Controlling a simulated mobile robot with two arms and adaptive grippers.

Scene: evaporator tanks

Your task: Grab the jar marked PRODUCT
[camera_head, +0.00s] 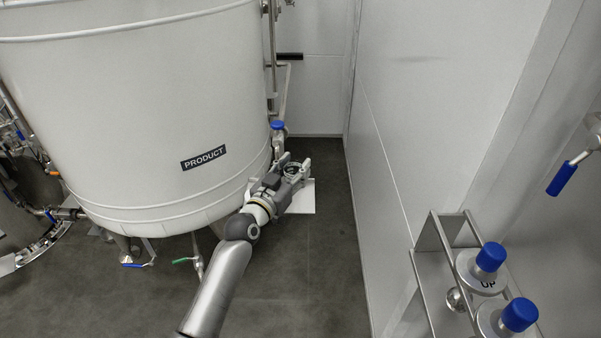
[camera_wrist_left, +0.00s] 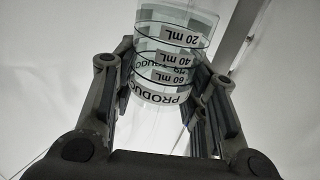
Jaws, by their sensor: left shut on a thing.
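The clear jar (camera_wrist_left: 165,62) is between the fingers of my left gripper (camera_wrist_left: 160,105) in the left wrist view. Its 20 mL, 40 mL and 60 mL marks and its PRODUCT label show upside down. My left gripper is shut on the jar. In the head view my left gripper (camera_head: 293,169) is at the lower right side of the big tank, above a white plate (camera_head: 300,197). The jar is small there and partly hidden by the fingers. My right gripper is not in view.
The large white tank (camera_head: 130,100) marked PRODUCT stands at the left, with a blue-topped valve (camera_head: 278,126) by its right side. A metal rack (camera_head: 428,268) with blue-capped fittings (camera_head: 490,257) is at the lower right. A pale wall (camera_head: 440,100) bounds the right side. Dark floor (camera_head: 325,270) is clear between.

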